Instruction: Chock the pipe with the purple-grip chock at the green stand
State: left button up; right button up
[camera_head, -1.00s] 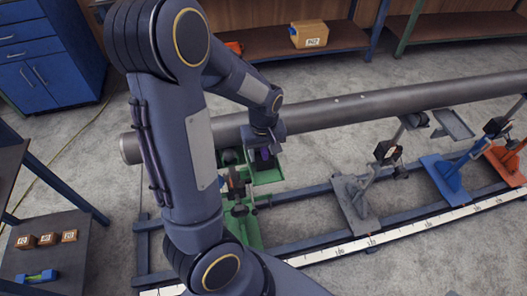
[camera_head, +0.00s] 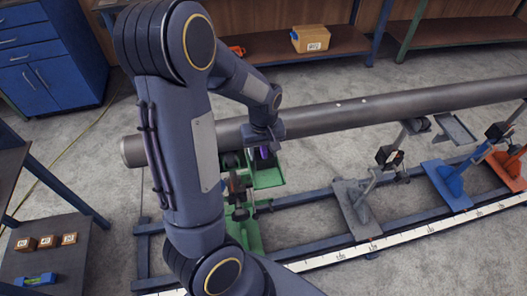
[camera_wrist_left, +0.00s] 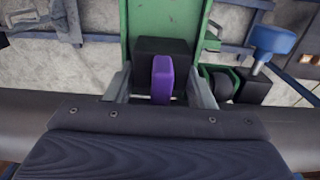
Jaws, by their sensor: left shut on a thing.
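The grey pipe (camera_head: 355,112) runs across the head view, over the green stand (camera_head: 243,225). My left gripper (camera_head: 263,147) is at the green stand, beside the pipe. In the left wrist view my left gripper (camera_wrist_left: 162,88) is shut on the purple grip of the chock (camera_wrist_left: 162,78). The chock's black block lies over the green tray (camera_wrist_left: 135,20) of the stand, close to the pipe (camera_wrist_left: 25,115). I cannot tell whether the block touches the pipe. In the head view the purple grip (camera_head: 263,153) shows only slightly under the gripper. My right gripper is not in view.
A grey stand (camera_head: 352,205), a blue stand (camera_head: 447,185) and an orange stand (camera_head: 507,165) stand to the right along the rail with a white scale (camera_head: 400,230). A side table (camera_head: 60,262) with small blocks is at the lower left.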

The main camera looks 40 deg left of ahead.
pick_arm(q)
jog(key=shift+w+a, duration=0.15)
jog(key=o, duration=1.2)
jog(key=shift+c, duration=0.2)
jog(key=shift+r, duration=0.1)
jog(key=shift+s+d+r+p, duration=0.1)
jog(key=shift+d+r+p, duration=0.05)
jog(key=shift+r+p, duration=1.05)
jog(key=shift+s+d+r+p, duration=0.1)
jog(key=shift+d+r+p, duration=0.05)
jog(key=shift+r+p, duration=1)
jog(key=shift+s+d+r+p, duration=0.15)
jog(key=shift+r+p, duration=0.25)
jog(key=shift+r, duration=0.65)
